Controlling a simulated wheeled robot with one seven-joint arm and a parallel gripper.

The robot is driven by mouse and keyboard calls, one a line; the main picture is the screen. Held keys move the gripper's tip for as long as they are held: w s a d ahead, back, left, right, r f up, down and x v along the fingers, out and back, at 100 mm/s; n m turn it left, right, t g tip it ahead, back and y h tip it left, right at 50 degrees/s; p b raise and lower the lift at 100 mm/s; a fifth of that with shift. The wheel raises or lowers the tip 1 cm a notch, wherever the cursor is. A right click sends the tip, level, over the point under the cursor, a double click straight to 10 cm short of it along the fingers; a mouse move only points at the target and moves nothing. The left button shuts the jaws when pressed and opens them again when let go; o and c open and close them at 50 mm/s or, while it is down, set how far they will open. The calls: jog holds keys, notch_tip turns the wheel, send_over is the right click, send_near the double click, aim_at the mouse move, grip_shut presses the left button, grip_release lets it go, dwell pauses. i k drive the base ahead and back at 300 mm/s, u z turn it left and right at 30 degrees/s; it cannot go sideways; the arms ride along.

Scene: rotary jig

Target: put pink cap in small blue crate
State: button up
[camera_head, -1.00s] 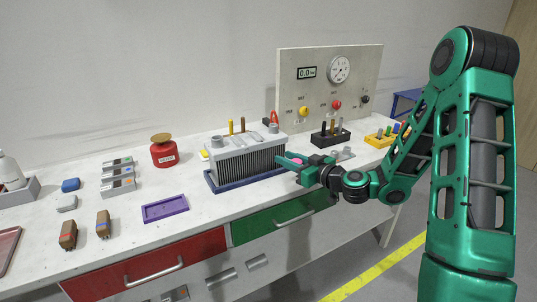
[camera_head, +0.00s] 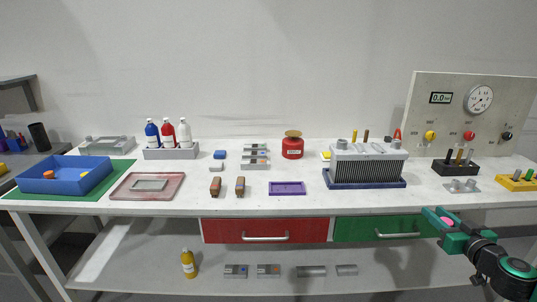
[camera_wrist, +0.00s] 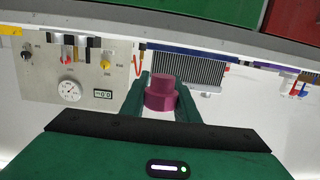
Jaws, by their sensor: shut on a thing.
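The pink cap (camera_head: 447,221) is held in my gripper (camera_head: 441,219) at the right of the head view, in front of the bench's front edge by the green drawer. In the wrist view the pink cap (camera_wrist: 161,95) sits between the two green fingers, a narrow round top on a wider base. My gripper is shut on it. The blue crate (camera_head: 50,187) stands at the far left end of the bench, far from my gripper. An orange piece and a yellow piece lie in it.
The crate rests on a green mat (camera_head: 118,178). Beside it is a pinkish tray (camera_head: 120,190). Between gripper and crate stand a finned radiator block (camera_head: 366,170), a purple tray (camera_head: 287,188), a red canister (camera_head: 292,149) and bottles. A gauge panel (camera_head: 465,115) stands at right.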

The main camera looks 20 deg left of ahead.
aim_at(67, 174)
jog(key=k, duration=0.55)
jog(key=u, duration=0.5)
jog(key=i, duration=0.15)
jog(key=u, duration=3.35)
jog(key=i, duration=2.45)
